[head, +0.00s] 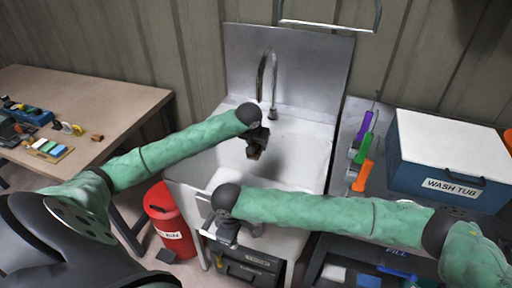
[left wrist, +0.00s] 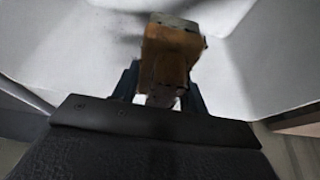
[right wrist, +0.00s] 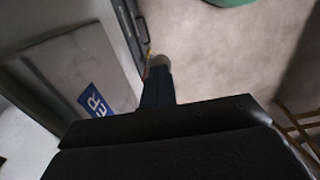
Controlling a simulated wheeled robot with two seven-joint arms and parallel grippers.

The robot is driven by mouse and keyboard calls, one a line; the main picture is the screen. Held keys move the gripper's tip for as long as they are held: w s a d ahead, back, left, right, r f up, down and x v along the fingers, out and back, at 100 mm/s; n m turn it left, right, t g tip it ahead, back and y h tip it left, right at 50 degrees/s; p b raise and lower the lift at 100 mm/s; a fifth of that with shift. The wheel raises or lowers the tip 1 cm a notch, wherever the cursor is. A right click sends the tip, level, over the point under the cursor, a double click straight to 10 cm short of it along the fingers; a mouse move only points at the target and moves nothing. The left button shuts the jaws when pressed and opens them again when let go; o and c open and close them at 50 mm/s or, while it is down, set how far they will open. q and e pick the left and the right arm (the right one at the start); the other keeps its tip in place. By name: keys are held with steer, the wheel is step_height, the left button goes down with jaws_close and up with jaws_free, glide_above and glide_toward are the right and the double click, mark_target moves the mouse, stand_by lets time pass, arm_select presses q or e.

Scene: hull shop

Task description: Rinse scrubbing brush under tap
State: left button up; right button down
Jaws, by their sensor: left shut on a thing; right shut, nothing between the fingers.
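The scrubbing brush (left wrist: 170,60) shows in the left wrist view as an orange-brown block with a paler end. My left gripper (head: 256,150) is shut on it and holds it over the white sink basin (head: 290,172). The tap (head: 268,75) is a curved metal spout at the back of the sink, behind and a little right of the left gripper. I cannot tell whether water runs. My right gripper (head: 228,232) is at the sink's front edge, pointing down. Its fingers are together and empty in the right wrist view (right wrist: 157,85).
A blue wash tub (head: 440,160) with a white lid stands on the right bench, beside purple, green and orange-handled tools (head: 362,150). A red bin (head: 170,222) stands on the floor left of the sink. A wooden table (head: 85,95) with small items is at left.

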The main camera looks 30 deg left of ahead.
steer(key=shift+r, duration=2.8)
steer(key=shift+r, duration=0.1)
step_height(320, 180, up, 12)
